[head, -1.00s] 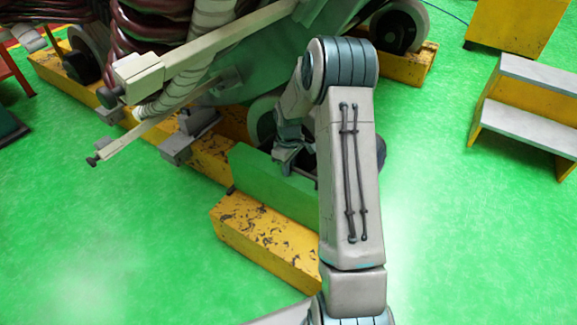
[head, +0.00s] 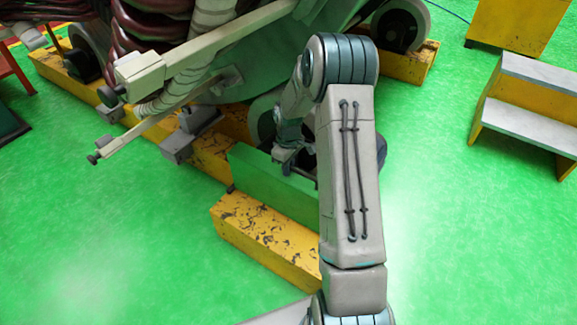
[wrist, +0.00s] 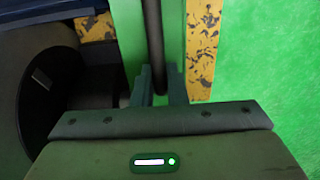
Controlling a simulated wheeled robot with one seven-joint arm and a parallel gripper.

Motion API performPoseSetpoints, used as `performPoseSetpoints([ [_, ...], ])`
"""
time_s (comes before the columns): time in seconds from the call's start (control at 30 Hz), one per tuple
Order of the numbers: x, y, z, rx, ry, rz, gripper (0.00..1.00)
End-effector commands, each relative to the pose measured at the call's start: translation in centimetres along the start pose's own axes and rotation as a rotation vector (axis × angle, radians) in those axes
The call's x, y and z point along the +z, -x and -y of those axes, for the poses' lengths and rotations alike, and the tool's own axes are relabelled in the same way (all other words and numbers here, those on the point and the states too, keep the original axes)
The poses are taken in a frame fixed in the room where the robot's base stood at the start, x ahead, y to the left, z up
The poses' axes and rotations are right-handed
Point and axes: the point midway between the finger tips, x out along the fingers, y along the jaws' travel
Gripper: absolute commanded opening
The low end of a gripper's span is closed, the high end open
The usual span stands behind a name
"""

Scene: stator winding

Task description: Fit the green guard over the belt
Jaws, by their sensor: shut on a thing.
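The green guard (head: 268,186) is a long green panel standing along the near side of the machine, behind a yellow beam. My gripper (head: 286,156) is at the guard's upper edge, partly hidden by my forearm. In the wrist view, my gripper (wrist: 162,88) has its two fingers closed around a dark bar (wrist: 153,40) that runs along the green guard (wrist: 127,40). The guard's right end is hidden behind my arm in the head view. I cannot make out the belt; a pale wheel (head: 262,118) shows just behind the guard.
A worn yellow beam (head: 262,238) lies in front of the guard. Pale machine arms (head: 215,45) jut out at upper left. A dark round disc (wrist: 40,90) is left of my fingers in the wrist view. A yellow step (head: 530,105) stands at right; green floor is clear at front left.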

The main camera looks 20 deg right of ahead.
Motion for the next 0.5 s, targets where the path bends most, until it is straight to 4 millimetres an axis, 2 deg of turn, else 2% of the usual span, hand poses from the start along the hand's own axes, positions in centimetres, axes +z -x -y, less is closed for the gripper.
performPoseSetpoints([
  [0.5, -0.06, -0.59, -0.08, 0.002, 0.000, -0.002, 0.00],
])
